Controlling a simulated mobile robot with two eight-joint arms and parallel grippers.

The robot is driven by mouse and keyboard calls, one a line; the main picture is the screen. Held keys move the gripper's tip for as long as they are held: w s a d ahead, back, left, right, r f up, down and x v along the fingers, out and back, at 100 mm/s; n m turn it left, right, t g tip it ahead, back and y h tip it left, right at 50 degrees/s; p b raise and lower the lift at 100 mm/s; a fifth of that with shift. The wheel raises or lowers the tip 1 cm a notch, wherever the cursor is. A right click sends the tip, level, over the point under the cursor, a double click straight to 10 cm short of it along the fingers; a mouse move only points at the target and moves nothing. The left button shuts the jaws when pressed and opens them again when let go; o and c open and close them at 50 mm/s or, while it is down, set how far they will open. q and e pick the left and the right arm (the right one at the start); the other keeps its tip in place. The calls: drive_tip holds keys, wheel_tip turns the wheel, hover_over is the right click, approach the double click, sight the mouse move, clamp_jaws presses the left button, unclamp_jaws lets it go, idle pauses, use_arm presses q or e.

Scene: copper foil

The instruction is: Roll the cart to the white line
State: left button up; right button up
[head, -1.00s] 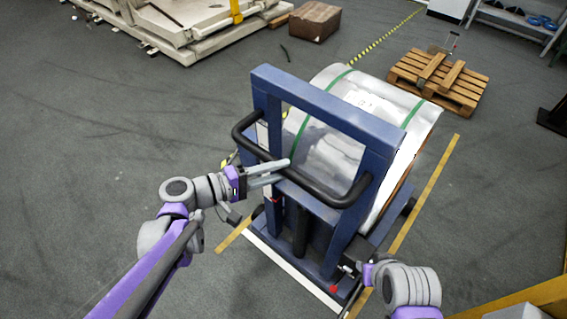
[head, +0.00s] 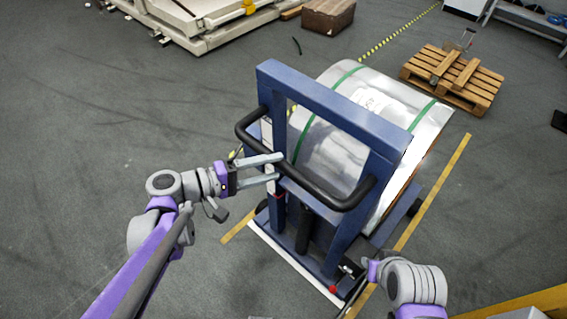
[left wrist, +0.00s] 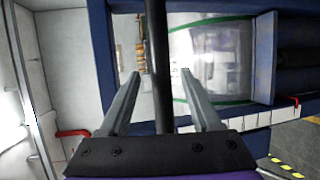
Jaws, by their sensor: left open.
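The cart (head: 330,105) has a blue upright frame and carries a large silver foil roll (head: 350,148) with green straps. Its black push handle (head: 325,197) faces me. A white line (head: 283,257) runs along the cart's near lower edge; I cannot tell whether the cart overlaps it. My left gripper (head: 281,167) is open at the left part of the handle. In the left wrist view, the black bar (left wrist: 158,65) runs between the spread fingers (left wrist: 160,73), not clamped. My right gripper (head: 368,268) is low, by the cart's near right corner; its fingers are not clear.
Yellow floor strips (head: 433,190) border the cart's place. A wooden pallet (head: 455,78) stands beyond it at the right, and a brown box (head: 328,15) at the back. A pale machine base (head: 200,25) is at the upper left. The floor at left is clear.

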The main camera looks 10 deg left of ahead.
use_arm(q)
drive_tip(key=v, duration=0.6)
drive_tip(key=shift+a, duration=0.15)
drive_tip(key=shift+s, duration=0.15)
drive_tip(key=s+d+f+m+g+y+p, duration=0.2)
drive_tip(key=s+d+f+g+y, duration=0.15)
drive_tip(key=s+f+y, duration=0.3)
drive_tip(key=s+a+f+m+y+p, duration=0.1)
drive_tip(key=s+a+f+m+y, duration=0.1)
drive_tip(key=s+a+m+y, duration=0.2)
drive_tip(key=a+m+y, duration=0.1)
drive_tip(key=a+y, duration=0.2)
drive_tip(key=shift+a+f+t+p, duration=0.2)
drive_tip(key=shift+f+t+p, duration=0.05)
drive_tip(key=shift+t+p, duration=0.1)
drive_tip(key=shift+c, duration=0.2)
idle(1.4)
